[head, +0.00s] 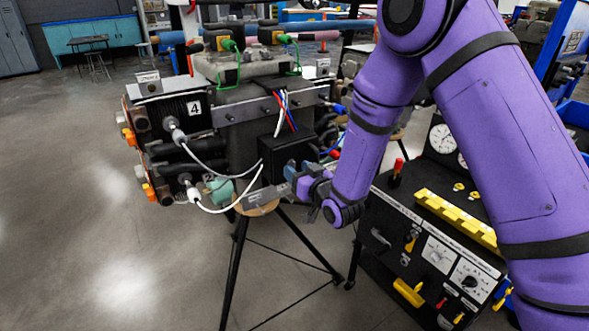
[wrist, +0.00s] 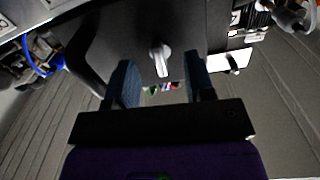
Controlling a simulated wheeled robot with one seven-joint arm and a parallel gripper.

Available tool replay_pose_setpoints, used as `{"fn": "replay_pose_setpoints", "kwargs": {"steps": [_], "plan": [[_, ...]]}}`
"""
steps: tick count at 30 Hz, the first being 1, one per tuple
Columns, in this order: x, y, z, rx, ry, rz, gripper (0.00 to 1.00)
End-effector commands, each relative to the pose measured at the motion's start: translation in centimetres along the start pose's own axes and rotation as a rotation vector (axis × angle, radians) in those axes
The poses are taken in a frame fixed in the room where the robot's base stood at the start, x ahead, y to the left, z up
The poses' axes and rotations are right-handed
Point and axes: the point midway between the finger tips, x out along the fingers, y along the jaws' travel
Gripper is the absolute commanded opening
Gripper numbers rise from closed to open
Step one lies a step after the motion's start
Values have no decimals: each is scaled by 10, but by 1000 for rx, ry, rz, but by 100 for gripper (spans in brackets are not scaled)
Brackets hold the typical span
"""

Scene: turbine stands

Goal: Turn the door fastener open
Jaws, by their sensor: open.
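The door fastener (wrist: 161,61) is a small pale grey handle on a dark door panel (wrist: 135,35) in the wrist view. It stands roughly upright in the picture. My gripper (wrist: 160,66) is open, with one blue finger to each side of the fastener and a visible gap on both sides. The fingers do not appear to touch it; the depth between them is hard to judge. In the head view my gripper (head: 292,172) is at the lower part of a black box (head: 286,154) on the turbine stand. The fastener cannot be made out there.
White cables (head: 232,177) loop left of my gripper. Red, white and blue wires (head: 281,112) run above the box. A tripod stand (head: 238,262) is below. A black control panel (head: 425,245) with gauges and yellow handles is at right. Open floor lies to the left.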

Motion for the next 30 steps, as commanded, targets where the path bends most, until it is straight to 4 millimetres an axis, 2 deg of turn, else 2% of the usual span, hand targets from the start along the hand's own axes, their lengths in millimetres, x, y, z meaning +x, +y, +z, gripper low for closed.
{"fn": "replay_pose_setpoints", "kwargs": {"steps": [15, 26, 30], "plan": [[-33, 0, 0, 0, 0, -1, 49], [-35, 0, 0, 0, -1, 0, 49], [-35, 6, -12, -7, -19, 15, 49]]}}
